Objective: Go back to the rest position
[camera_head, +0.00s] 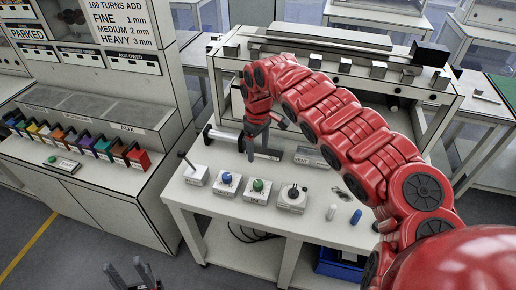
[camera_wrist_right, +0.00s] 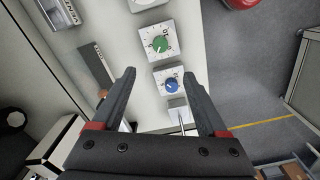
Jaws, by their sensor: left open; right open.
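My right gripper (camera_head: 250,142) is at the end of the red arm, above the back left part of the white bench (camera_head: 205,210). In the right wrist view its two dark fingers (camera_wrist_right: 158,77) are spread with nothing held between them. My left gripper (camera_head: 125,269) shows only partly at the bottom left edge of the head view, apart from the bench and over the floor. Its two fingers are apart and I see nothing in them.
The bench carries a lever box (camera_head: 195,176), a blue knob box (camera_head: 227,185), a green knob box (camera_head: 258,192) and a joystick box (camera_head: 291,198). A raised shelf unit (camera_head: 330,75) stands behind. A cabinet with coloured bins (camera_head: 100,148) stands left; floor between is clear.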

